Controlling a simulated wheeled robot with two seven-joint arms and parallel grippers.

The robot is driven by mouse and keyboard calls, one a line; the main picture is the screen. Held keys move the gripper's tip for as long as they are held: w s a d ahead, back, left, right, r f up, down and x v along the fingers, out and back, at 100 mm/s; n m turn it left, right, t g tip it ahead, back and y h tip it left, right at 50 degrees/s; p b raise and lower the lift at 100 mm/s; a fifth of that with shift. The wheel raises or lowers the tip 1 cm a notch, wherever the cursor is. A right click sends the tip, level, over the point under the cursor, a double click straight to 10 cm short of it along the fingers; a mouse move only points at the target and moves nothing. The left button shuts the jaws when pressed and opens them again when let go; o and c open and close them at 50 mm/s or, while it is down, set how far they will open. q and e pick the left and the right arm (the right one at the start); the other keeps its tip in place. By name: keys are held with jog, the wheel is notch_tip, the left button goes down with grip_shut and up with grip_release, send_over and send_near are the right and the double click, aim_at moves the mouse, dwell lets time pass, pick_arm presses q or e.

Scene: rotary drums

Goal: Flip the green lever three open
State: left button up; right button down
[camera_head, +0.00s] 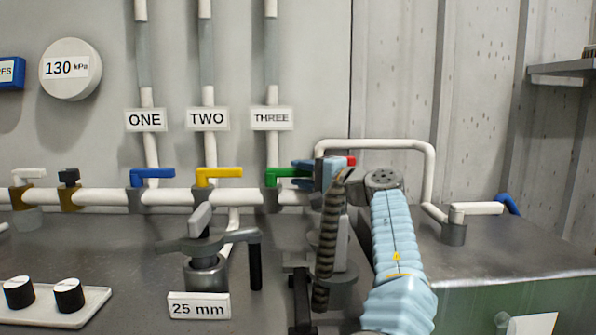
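The green lever (287,173) sits on the pipe under the label THREE (271,118). Its handle lies level and points right, along the pipe.
A yellow lever (218,173) under TWO and a blue lever (152,174) under ONE also lie level. A red piece (351,161) shows behind my gripper. A clamp marked 25 mm (206,250) stands left of my arm. A white pipe loop (376,144) rises behind.

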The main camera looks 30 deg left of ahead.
pick_arm(q)
jog(key=shift+w+a, duration=0.15)
jog(key=shift+a, duration=0.5)
grip_shut()
